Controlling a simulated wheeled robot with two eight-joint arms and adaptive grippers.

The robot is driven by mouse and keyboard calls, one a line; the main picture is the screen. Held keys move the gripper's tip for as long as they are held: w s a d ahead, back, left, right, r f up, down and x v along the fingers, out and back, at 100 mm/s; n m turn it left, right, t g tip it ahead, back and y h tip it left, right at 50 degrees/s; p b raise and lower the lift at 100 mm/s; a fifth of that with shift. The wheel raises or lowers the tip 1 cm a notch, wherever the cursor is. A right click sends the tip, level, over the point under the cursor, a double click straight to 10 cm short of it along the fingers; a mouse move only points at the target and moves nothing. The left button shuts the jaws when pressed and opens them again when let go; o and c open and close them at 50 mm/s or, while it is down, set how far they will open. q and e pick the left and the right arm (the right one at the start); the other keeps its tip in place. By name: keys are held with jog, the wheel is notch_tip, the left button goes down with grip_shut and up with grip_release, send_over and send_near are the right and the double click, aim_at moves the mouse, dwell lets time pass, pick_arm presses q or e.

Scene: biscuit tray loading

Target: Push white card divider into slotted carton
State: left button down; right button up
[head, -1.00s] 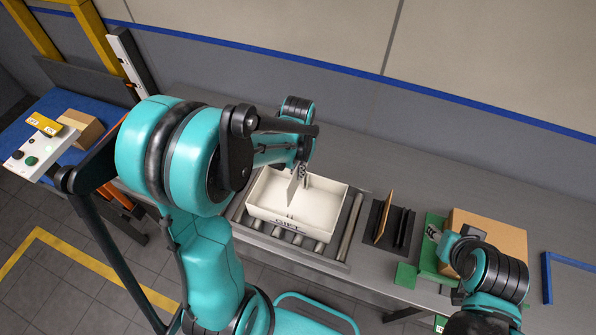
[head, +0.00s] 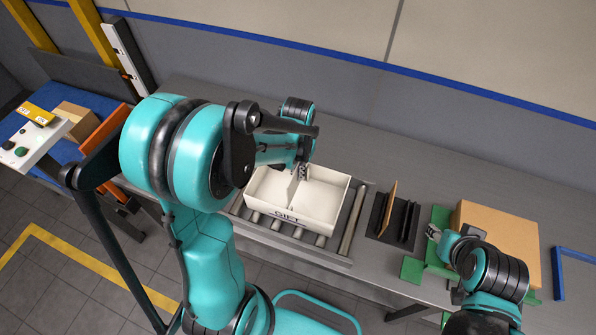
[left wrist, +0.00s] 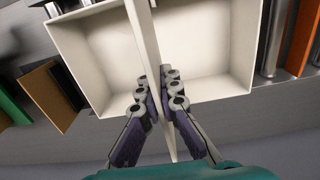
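The white carton (head: 331,206), marked GIFT on its front, sits on the roller section of the bench. The white card divider (head: 294,190) stands across its middle, its lower part down between the walls. In the left wrist view the divider (left wrist: 145,35) runs between the carton's two halves, and the carton wall (left wrist: 80,60) shows beside it. My left gripper (head: 303,172) is at the carton's far side; in the left wrist view its fingers (left wrist: 158,100) are closed on the divider from both sides. The slots are hidden. My right gripper (head: 433,232) is beside the green fixture, fingers too small to judge.
A dark rack (head: 381,226) with a brown card and dark dividers stands right of the carton. A brown box (head: 500,235) is beyond the green fixture (head: 411,270). Rollers (head: 352,225) lie under the carton. The bench behind is clear.

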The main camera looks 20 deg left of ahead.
aim_at(298, 183)
pick_arm(q)
jog(key=shift+f+b, duration=2.55)
jog(key=shift+f, duration=0.45)
jog(key=shift+f+b, duration=1.35)
jog(key=shift+f, duration=0.15)
jog(key=c, duration=1.6)
grip_release()
jog(key=shift+c, duration=0.2)
jog(key=shift+c, duration=0.4)
notch_tip(298, 183, up, 12)
jog(key=p, duration=0.9)
